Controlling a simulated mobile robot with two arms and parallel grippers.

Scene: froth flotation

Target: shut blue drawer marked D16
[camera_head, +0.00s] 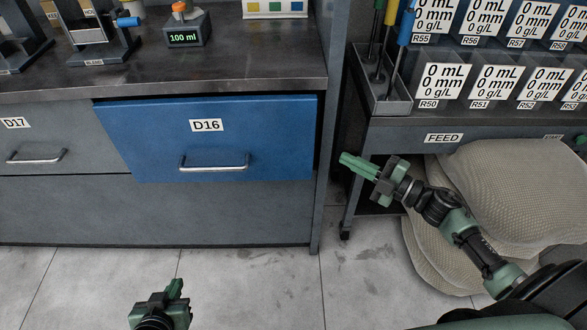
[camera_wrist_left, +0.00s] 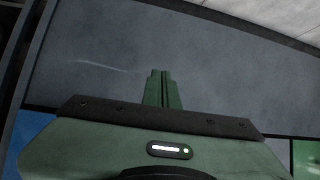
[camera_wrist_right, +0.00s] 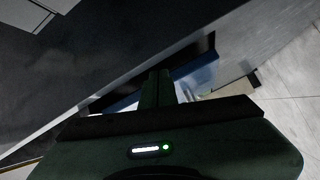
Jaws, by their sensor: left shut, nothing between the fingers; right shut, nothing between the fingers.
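The blue drawer (camera_head: 150,142) marked D16 is in the grey cabinet under the dark worktop, with a metal bar handle (camera_head: 214,167). My right gripper (camera_head: 346,159) is shut and empty, just right of the cabinet's right end and pointing left. A blue strip shows ahead of its fingers in the right wrist view (camera_wrist_right: 195,67). My left gripper (camera_head: 176,287) is shut and empty, low in front of the cabinet, below the drawer.
Grey drawer D17 (camera_head: 40,138) is to the left. A 100 ml scale (camera_head: 186,32) stands on the worktop (camera_head: 250,60). A rack marked FEED (camera_head: 400,133) and beige sacks (camera_head: 520,190) stand at the right, beside my right arm. The floor (camera_head: 260,290) in front is clear.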

